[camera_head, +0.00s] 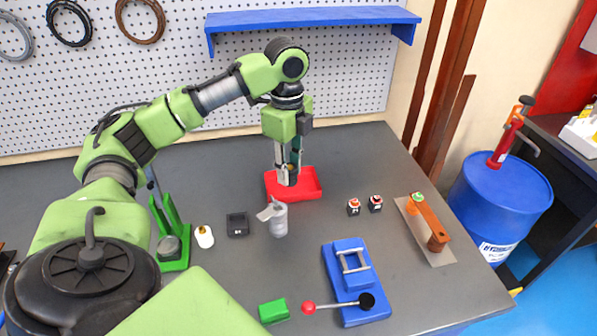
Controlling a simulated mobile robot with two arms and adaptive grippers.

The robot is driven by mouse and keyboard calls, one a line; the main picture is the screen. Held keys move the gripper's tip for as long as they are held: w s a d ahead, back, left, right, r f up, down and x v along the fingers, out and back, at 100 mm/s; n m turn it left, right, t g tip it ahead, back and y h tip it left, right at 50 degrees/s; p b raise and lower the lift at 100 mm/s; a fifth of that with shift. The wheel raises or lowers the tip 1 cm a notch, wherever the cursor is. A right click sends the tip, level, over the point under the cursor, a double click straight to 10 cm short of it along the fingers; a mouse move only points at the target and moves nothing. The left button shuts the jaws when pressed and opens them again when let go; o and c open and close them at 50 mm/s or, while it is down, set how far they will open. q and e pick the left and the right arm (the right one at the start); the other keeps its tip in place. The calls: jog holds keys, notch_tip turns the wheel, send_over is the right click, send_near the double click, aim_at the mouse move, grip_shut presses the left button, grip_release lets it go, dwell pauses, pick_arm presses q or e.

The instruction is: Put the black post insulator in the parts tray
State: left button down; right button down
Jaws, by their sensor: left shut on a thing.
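The red parts tray (310,190) lies on the grey bench towards the back, near the pegboard. My left gripper (288,180) points down at the left part of the tray. It is shut on a small dark thing with a brassy spot, which appears to be the black post insulator (292,171). The fingers hide most of it, and I cannot tell whether it touches the tray floor. My right gripper is not in view.
A black square dish (237,224), a white post (204,237) and a green stand (174,245) are left. The blue bender (352,280) is in front.

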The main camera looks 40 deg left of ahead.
pick_arm(q)
jog(key=w+a+f, duration=0.1)
jog(key=w+f, duration=0.1)
jog(key=w, duration=0.1)
jog(key=w+a+f+p, duration=0.1)
jog(key=w+f, duration=0.2)
jog(key=w+a+f, duration=0.2)
jog(key=w, duration=0.1)
jog(key=shift+w+f+p, duration=0.25)
jog(key=shift+f+p, duration=0.1)
jog(key=shift+f, duration=0.05)
jog(key=shift+w+a+f, duration=0.1)
jog(key=shift+w+f, duration=0.15)
jog(key=shift+f, duration=0.15)
notch_tip(320, 180, down, 2)
jog(key=shift+f+p, duration=0.1)
jog(key=shift+p, duration=0.55)
jog(key=shift+f, duration=0.45)
jog(key=c, duration=1.7)
grip_release()
jog(key=shift+f, duration=0.1)
